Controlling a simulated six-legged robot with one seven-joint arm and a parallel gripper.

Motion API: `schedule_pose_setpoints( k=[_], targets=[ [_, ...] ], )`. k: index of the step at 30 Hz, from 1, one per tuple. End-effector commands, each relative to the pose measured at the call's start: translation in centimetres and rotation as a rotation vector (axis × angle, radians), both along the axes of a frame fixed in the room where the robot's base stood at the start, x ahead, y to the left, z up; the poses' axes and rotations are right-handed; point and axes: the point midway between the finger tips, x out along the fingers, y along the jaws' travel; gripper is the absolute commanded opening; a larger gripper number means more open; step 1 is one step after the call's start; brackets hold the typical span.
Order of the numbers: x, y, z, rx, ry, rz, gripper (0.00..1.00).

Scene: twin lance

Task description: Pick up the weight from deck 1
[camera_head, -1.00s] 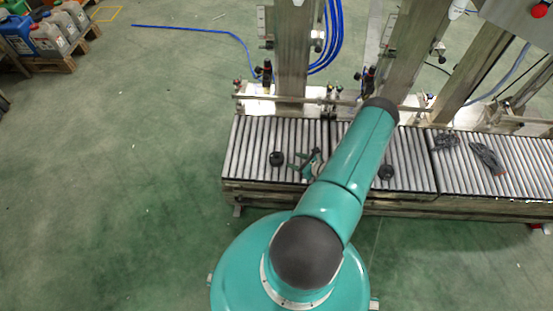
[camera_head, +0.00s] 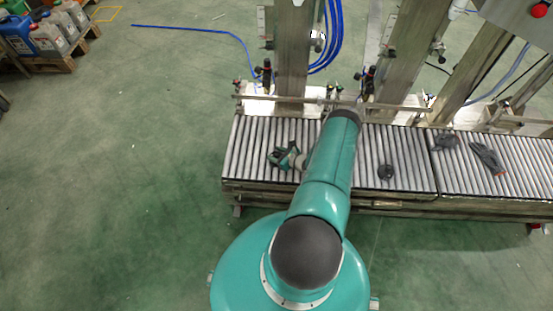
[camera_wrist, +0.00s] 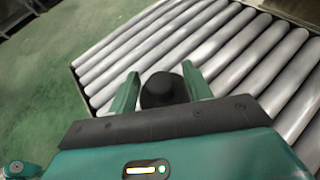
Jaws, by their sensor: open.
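A small round black weight (camera_wrist: 158,92) sits on the left section of the roller conveyor (camera_head: 245,150). In the wrist view it shows between the two teal fingers of my gripper (camera_wrist: 160,76), which is open. The fingers stand on either side of the weight with a gap to each; I cannot tell how high they are above it. In the head view my gripper (camera_head: 280,157) is over the left rollers and covers most of that weight. A second black weight (camera_head: 386,172) sits on the middle rollers, right of my arm.
Grey gloves (camera_head: 487,157) lie on the right rollers. Steel posts (camera_head: 292,55) and a rail (camera_head: 300,99) stand along the conveyor's back edge. A pallet with containers (camera_head: 50,38) is at the far left. The green floor on the left is clear.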

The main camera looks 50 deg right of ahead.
Motion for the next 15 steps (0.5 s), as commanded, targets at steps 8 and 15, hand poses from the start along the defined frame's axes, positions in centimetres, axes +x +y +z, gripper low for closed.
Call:
schedule_pose_setpoints(
  k=[8,15],
  targets=[
    [-0.04,-0.04,0.04,0.0,0.0,0.0,0.22],
    [-0.05,-0.04,0.05,0.0,0.0,0.0,0.0]
  ],
)
